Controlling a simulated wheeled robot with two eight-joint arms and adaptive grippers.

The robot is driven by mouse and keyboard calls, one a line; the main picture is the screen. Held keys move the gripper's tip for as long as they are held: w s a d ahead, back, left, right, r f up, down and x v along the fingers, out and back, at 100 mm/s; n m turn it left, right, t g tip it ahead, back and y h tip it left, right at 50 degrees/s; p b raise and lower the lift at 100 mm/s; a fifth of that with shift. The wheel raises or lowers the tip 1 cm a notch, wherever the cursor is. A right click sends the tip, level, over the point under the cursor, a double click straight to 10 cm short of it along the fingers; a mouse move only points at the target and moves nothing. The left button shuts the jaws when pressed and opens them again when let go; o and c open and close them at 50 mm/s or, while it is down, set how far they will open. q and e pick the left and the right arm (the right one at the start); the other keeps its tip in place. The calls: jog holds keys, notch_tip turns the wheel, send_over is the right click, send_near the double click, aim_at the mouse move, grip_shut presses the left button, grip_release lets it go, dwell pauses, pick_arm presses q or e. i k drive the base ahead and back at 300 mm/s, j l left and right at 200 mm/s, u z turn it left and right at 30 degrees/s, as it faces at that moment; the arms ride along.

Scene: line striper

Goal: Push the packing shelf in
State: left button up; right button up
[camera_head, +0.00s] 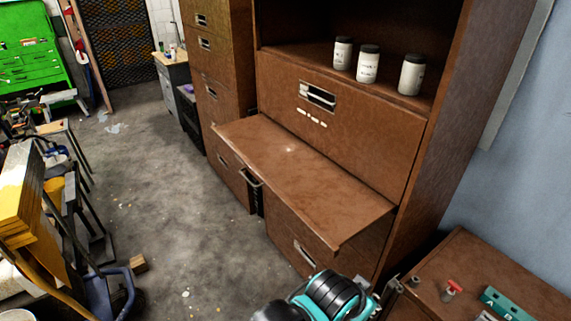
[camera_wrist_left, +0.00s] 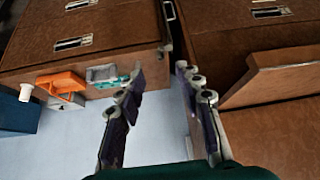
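The packing shelf (camera_head: 290,160) is a flat brown board that sticks out of the tall brown cabinet at about mid height. Its top is bare and its front edge faces the open floor. In the left wrist view, a brown board that looks like the shelf (camera_wrist_left: 275,80) lies to the right of the fingers. My left gripper (camera_wrist_left: 160,72) is open, with its two fingers apart and nothing between them. A teal and black arm part of mine shows at the bottom of the head view, below the shelf's near right corner. My right gripper is not in view.
Three white jars (camera_head: 368,64) stand in the cabinet's niche above the shelf. A brown side cabinet (camera_head: 470,260) with a red-topped item and teal piece stands at lower right. The grey floor (camera_head: 180,180) between is mostly clear.

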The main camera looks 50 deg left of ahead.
aim_at(334, 206)
jog(key=u, duration=1.95)
jog(key=j+z, duration=0.15)
jog(key=z, duration=0.15)
jog(key=i, duration=0.05)
